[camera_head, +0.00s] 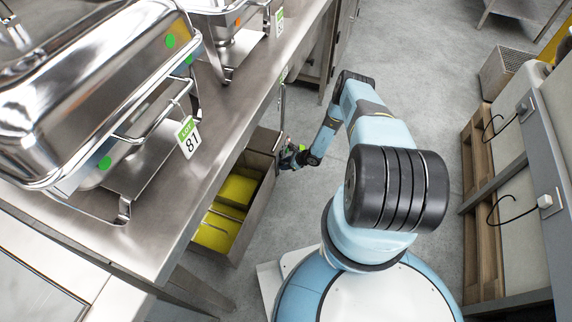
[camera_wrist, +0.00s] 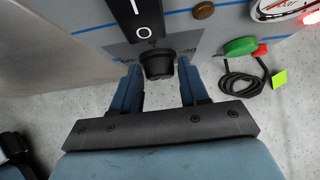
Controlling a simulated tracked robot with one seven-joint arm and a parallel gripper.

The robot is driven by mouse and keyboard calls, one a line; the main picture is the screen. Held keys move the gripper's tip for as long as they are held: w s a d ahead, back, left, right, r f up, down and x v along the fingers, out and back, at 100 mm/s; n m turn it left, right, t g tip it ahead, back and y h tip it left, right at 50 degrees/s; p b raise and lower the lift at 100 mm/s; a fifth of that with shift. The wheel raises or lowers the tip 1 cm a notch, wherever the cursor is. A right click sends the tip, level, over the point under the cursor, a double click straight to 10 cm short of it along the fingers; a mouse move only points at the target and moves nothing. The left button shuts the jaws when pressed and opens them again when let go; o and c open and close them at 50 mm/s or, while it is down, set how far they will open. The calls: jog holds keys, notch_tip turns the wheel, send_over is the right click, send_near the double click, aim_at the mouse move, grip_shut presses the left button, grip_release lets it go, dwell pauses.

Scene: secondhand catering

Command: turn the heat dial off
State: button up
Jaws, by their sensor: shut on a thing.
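The heat dial is a black round knob (camera_wrist: 158,64) on a grey panel (camera_wrist: 216,30) with a blue line, in the wrist view. Printed marks beside it are partly legible, one like "30". My gripper (camera_wrist: 159,76) has one blue finger on each side of the knob and is shut on it. The knob's pointer position cannot be made out. In the head view my gripper (camera_head: 289,157) is low beside the steel counter, and the dial is hidden there.
Above the dial are a black switch (camera_wrist: 142,22) marked "O", a brown button (camera_wrist: 203,10) and a gauge (camera_wrist: 284,9). A green-and-red part (camera_wrist: 240,46) with a coiled black cable lies right. In the head view, an open drawer (camera_head: 252,196) stands left of my gripper.

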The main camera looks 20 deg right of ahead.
jog(key=shift+t, duration=0.3)
jog(key=n+t+h, duration=0.1)
jog(key=t, duration=0.1)
jog(key=n+t+h, duration=0.1)
jog(key=n+t, duration=0.1)
jog(key=t, duration=0.1)
jog(key=s+n+t+h, duration=0.1)
jog(key=n+t+h, duration=0.1)
jog(key=shift+a+f, duration=0.3)
jog(key=shift+f, duration=0.1)
jog(key=shift+s+t, duration=0.1)
jog(key=shift+t, duration=0.3)
dwell(0.4)
jog(key=o, duration=0.8)
jog(key=shift+o, duration=0.2)
jog(key=v, duration=1.3)
jog(key=shift+s, duration=0.3)
